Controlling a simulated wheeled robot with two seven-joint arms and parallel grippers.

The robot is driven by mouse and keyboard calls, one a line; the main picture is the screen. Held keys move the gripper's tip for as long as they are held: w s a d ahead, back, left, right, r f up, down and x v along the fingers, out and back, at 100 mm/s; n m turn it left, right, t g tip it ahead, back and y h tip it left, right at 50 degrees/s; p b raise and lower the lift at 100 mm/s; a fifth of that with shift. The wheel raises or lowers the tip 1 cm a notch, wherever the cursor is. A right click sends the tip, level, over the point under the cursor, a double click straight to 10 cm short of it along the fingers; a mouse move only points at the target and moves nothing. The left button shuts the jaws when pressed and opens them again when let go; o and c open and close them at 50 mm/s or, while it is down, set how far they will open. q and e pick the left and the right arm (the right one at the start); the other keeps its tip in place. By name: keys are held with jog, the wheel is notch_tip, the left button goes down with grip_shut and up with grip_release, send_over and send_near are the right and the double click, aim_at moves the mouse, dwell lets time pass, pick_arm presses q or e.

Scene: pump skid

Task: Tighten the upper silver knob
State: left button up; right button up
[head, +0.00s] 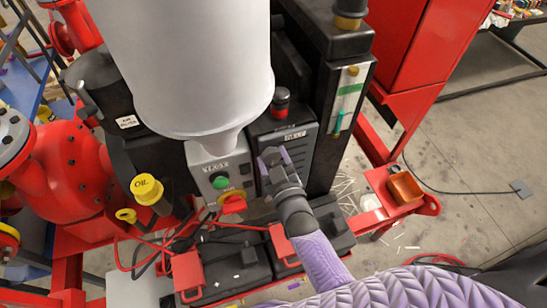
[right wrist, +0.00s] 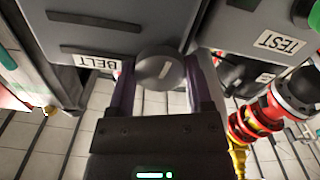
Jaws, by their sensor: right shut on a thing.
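My right gripper (head: 272,158) reaches up from the bottom right to the dark grey box marked BELT (head: 300,152). In the right wrist view its two purple fingers (right wrist: 162,66) stand one on each side of a round grey knob (right wrist: 157,72) with a light bar mark on its face, and are shut on it. The knob sits beside the BELT label, on the front of the box. In the head view the fingers and hand mostly hide the knob. I cannot tell from these frames whether another silver knob is near. My left gripper is not in view.
A large white cylinder (head: 185,60) hangs over the panel. The control box (head: 208,160) has a green button (head: 220,182) and a red-yellow switch (head: 232,202). A black post with a gauge (head: 348,100) stands to the right; red frame beams surround it.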

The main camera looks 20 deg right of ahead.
jog(key=shift+n, duration=0.6)
jog(key=o, duration=1.3)
jog(key=s, duration=1)
jog(key=shift+d, duration=0.15)
